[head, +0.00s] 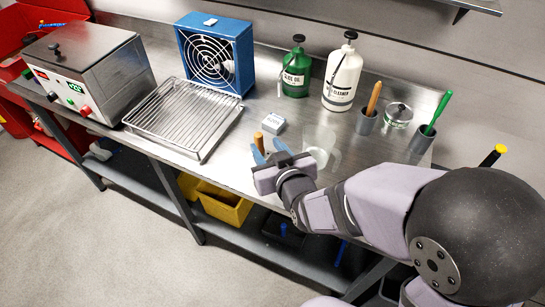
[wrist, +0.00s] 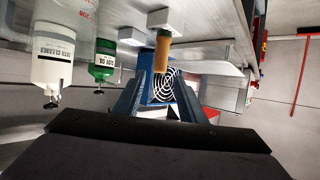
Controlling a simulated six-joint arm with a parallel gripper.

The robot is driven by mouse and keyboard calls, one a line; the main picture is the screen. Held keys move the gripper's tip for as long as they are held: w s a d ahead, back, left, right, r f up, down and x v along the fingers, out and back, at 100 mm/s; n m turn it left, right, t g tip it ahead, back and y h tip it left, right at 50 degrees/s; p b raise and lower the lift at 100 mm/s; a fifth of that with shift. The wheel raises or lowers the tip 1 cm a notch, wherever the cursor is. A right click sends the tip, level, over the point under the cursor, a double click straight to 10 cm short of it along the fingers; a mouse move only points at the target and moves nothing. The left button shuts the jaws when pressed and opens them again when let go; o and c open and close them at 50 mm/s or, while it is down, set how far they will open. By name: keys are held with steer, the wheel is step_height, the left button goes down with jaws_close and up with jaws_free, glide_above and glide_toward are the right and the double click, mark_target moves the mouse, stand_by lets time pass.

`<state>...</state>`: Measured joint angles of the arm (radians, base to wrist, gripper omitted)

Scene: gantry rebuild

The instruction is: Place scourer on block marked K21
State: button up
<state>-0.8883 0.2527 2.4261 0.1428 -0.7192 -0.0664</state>
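A small upright piece with a brown cylindrical grip (head: 258,140), which I take to be the scourer, stands near the bench's front edge; it also shows in the wrist view (wrist: 162,53). Its base is mostly hidden by my fingers in the head view. My gripper (head: 269,150) has its blue fingers apart, one either side of the brown grip as seen in the wrist view (wrist: 163,72); I see no clear contact. A small pale block (head: 271,122) with a dark label sits just behind; its lettering is too small to read surely.
A wire rack tray (head: 184,117) lies to the left, with a blue fan (head: 215,55) behind it. A green oil bottle (head: 296,72), a white cleaner bottle (head: 342,78) and a grey cup (head: 367,122) stand at the back right. Bare steel lies between rack and block.

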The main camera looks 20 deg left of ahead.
steer(key=shift+v, duration=1.95)
steer(key=w+d+r+m+g+h+p, duration=0.1)
steer(key=w+d+r+m+h+p, duration=0.2)
steer(key=d, duration=0.5)
steer(key=d+r+g+h+p, duration=0.1)
steer(key=d+h+p, duration=0.25)
steer(key=d, duration=0.45)
steer(key=s+d+f+m+g+h+b, duration=0.1)
steer(key=s+d+f+m+g+b, duration=0.2)
steer(key=s+d+f, duration=0.3)
steer(key=s+d+f+m+g+h+b, duration=0.2)
steer(key=s+d+f, duration=0.4)
steer(key=d, duration=0.7)
steer(key=f+m+g, duration=0.1)
steer(key=g, duration=0.1)
steer(key=shift+f+g+b, duration=0.2)
steer(key=shift+g+b, duration=0.1)
steer(key=shift+b, duration=0.1)
